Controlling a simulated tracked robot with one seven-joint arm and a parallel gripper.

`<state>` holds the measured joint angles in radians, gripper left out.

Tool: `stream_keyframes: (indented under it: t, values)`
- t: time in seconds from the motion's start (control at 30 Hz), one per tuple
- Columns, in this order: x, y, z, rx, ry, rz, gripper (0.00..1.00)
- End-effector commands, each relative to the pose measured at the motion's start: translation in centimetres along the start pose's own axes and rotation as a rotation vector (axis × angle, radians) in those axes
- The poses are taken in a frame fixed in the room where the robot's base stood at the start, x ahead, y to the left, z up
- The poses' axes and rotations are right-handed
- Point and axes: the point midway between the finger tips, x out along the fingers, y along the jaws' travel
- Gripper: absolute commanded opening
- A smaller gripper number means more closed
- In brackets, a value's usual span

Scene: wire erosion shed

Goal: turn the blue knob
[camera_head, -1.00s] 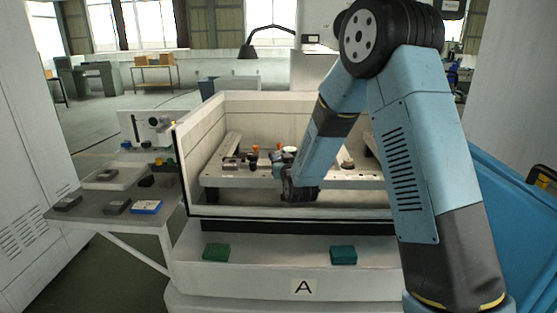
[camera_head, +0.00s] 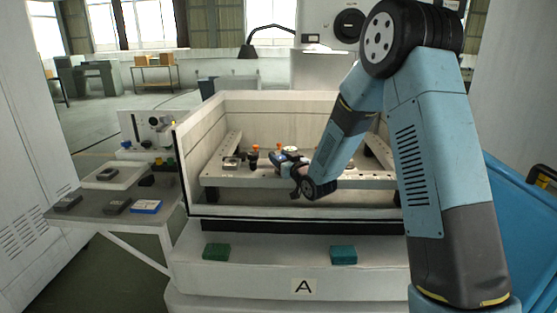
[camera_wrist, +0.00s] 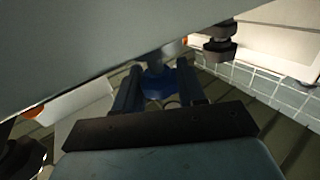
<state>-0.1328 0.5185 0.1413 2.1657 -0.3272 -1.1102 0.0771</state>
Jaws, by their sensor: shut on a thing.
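The blue knob (camera_wrist: 160,82) shows in the wrist view between the two fingers of my gripper (camera_wrist: 160,92). The fingers are closed on its sides. A grey stem rises from the knob towards a large pale surface that fills the upper left. In the head view my gripper (camera_head: 284,161) is low inside the white tank, over the perforated grey work table (camera_head: 350,183). My wrist lies tilted, down and to the right of the gripper. The knob is too small and covered to make out surely there.
Dark knobs with orange parts (camera_head: 253,155) stand close to the left of my gripper. The tank wall (camera_head: 290,212) rises in front. Green (camera_head: 216,251) and teal (camera_head: 343,255) blocks lie on the front ledge. A side table (camera_head: 85,215) at left holds a tray and small blocks.

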Motion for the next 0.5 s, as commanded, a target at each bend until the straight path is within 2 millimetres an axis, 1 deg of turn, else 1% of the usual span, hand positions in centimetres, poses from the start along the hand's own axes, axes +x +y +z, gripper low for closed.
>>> stream_keyframes:
  t: [0.03,0.2,0.5]
  values:
    - [0.05,0.27,-0.19,-0.002,0.005,-0.018,0.09]
    - [0.03,0.19,-0.17,-0.001,0.004,-0.072,0.09]
    - [0.02,0.19,-0.18,-0.001,0.003,-0.085,0.09]
